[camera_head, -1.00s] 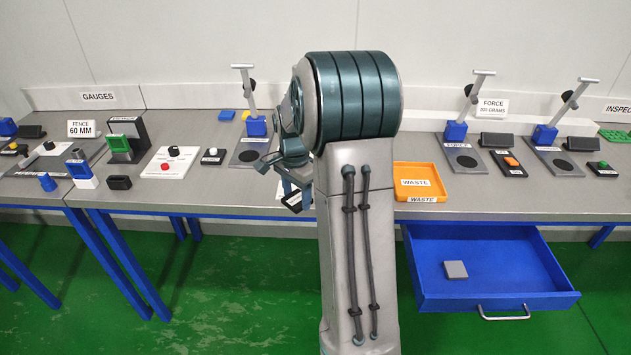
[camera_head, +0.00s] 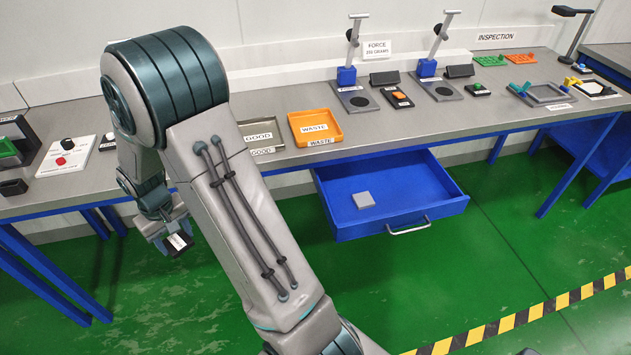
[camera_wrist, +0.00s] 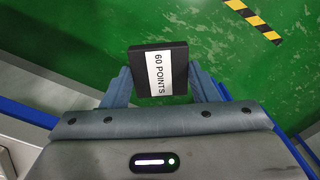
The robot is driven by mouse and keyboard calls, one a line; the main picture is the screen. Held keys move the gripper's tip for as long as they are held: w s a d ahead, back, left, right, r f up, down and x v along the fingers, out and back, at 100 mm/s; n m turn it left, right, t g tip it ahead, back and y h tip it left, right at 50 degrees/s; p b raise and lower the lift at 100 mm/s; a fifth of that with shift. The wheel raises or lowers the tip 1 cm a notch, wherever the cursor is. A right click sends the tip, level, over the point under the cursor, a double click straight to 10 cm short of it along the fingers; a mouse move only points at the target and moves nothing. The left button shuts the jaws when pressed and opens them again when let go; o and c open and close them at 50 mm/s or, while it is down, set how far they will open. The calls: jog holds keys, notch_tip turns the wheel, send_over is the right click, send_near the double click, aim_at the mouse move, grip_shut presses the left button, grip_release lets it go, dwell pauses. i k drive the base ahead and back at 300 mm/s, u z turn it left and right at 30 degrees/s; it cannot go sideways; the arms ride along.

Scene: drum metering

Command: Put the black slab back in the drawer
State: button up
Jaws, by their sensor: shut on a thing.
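My gripper (camera_head: 172,238) is shut on the black slab (camera_head: 180,244), which hangs off the front edge of the bench at the left of the head view. In the wrist view the black slab (camera_wrist: 147,60) sits between the two fingers of my gripper (camera_wrist: 158,85), with a white label reading "60 POINTS". Green floor shows beyond it. The blue drawer (camera_head: 425,204) is pulled open under the bench, to the right of my gripper and apart from it. A grey square block (camera_head: 364,200) lies inside the drawer; the rest of its floor is bare.
The grey bench (camera_head: 290,162) runs behind my arm. An orange waste tray (camera_head: 318,140) and a good tray (camera_head: 262,150) stand on it above and left of the drawer. Gauge stands are further right. Yellow-black floor tape (camera_head: 535,314) crosses the front right. The floor before the drawer is clear.

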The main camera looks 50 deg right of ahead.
aim_at(393, 192)
jog(key=k, duration=0.25)
jog(key=u, duration=2.55)
jog(key=k, duration=2.95)
jog(key=z, duration=1.4)
jog(key=i, duration=0.5)
jog(key=u, duration=0.05)
